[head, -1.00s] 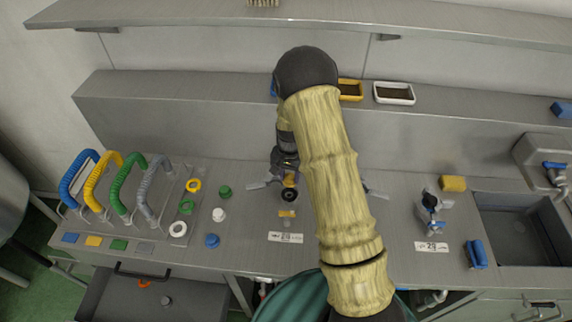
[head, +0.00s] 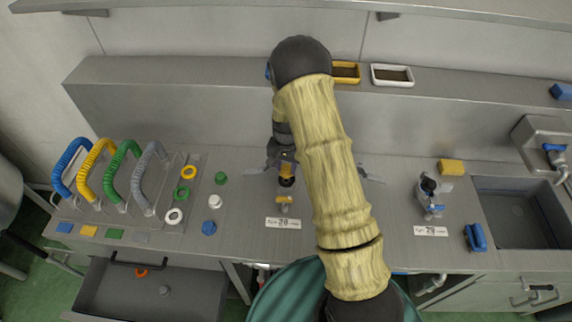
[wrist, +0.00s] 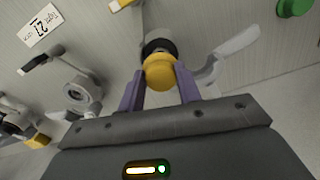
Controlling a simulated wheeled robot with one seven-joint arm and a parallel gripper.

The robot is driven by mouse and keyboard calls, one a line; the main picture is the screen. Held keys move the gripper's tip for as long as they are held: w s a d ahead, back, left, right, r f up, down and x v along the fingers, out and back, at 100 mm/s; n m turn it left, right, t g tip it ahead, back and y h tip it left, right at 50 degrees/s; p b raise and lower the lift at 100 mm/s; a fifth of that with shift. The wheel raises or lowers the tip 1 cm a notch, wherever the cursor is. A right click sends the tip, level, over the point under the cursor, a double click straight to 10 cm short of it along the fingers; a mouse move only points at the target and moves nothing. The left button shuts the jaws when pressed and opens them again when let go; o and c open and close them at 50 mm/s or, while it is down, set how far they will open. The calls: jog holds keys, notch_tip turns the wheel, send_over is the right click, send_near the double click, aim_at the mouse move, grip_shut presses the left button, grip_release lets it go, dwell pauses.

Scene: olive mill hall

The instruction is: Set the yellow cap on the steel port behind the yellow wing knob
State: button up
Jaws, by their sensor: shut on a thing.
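My gripper (wrist: 160,88) has its two purple fingers shut on the yellow cap (wrist: 159,74). In the wrist view the cap overlaps the near edge of the steel port (wrist: 158,45), which has a dark opening. I cannot tell whether cap and port touch. A steel lever (wrist: 232,52) sticks out beside the port. The yellow wing knob (head: 284,201) stands in front of this port in the head view; only a bit of it shows at the top edge of the wrist view (wrist: 122,3). My arm hides part of the port in the head view.
Another port with a blue knob (head: 431,204) stands to the right, near a yellow sponge (head: 451,167) and a sink (head: 520,218). Coloured hose handles (head: 98,160), rings and loose caps (head: 209,227) lie to the left. An open drawer (head: 150,290) juts out below.

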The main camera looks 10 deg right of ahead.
aim_at(286, 168)
jog(key=shift+f+b, duration=0.85)
jog(key=shift+f, duration=0.7)
jog(key=shift+f+b, duration=0.4)
jog(key=shift+f, duration=0.05)
dwell(0.3)
jog(key=o, duration=1.6)
jog(key=shift+r+p, duration=2.9)
jog(key=shift+r, duration=1.65)
